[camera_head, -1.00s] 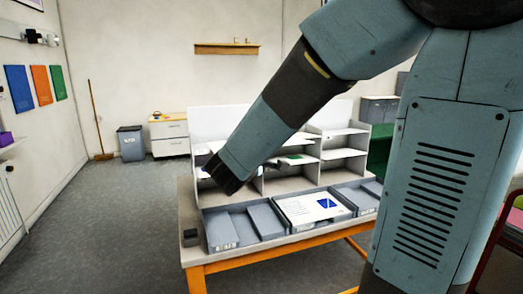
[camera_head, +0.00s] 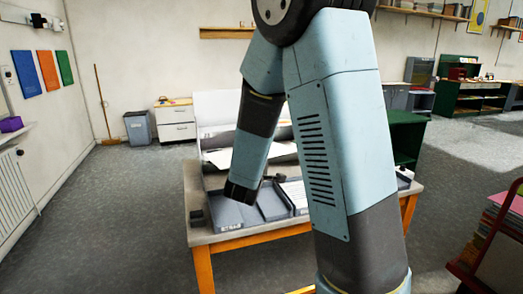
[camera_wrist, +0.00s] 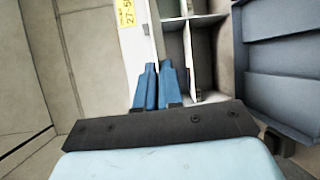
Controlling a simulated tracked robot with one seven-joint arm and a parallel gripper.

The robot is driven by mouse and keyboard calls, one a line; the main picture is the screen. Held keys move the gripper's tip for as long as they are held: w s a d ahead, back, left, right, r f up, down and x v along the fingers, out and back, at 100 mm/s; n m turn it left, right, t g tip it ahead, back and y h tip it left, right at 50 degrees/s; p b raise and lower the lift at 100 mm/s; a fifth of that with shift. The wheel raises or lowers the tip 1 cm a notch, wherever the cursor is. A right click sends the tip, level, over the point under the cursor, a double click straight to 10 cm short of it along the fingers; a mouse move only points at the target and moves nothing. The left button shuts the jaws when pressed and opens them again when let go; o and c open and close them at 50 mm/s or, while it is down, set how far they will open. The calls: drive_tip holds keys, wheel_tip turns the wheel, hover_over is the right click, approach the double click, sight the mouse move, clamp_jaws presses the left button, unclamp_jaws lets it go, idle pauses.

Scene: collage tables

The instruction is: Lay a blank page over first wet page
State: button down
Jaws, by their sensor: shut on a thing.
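The table (camera_head: 232,240) carries a row of grey trays (camera_head: 272,206). A white page (camera_head: 292,190) lies by the trays, mostly hidden behind my arm; its wetness cannot be told. A white sheet (camera_head: 218,157) shows behind my forearm, in front of the pale shelf unit. My gripper (camera_wrist: 157,68) has its blue fingers close together in the wrist view. It seems shut on the white sheet, though its grip is hard to make out. In the head view my wrist is over the left trays, and the fingertips are hidden.
A red-framed cart (camera_head: 490,240) stands at the right. Floor is clear left of the table.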

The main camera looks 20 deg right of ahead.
drive_tip(key=w+f+n+t+y, duration=0.1)
drive_tip(key=w+f+n+y, duration=0.1)
drive_tip(key=w+f, duration=0.7)
wheel_tip(320, 180, down, 4)
drive_tip(key=shift+w+a+r+y, duration=0.1)
drive_tip(key=shift+w+a+y, duration=0.05)
drive_tip(key=shift+a+y, duration=0.2)
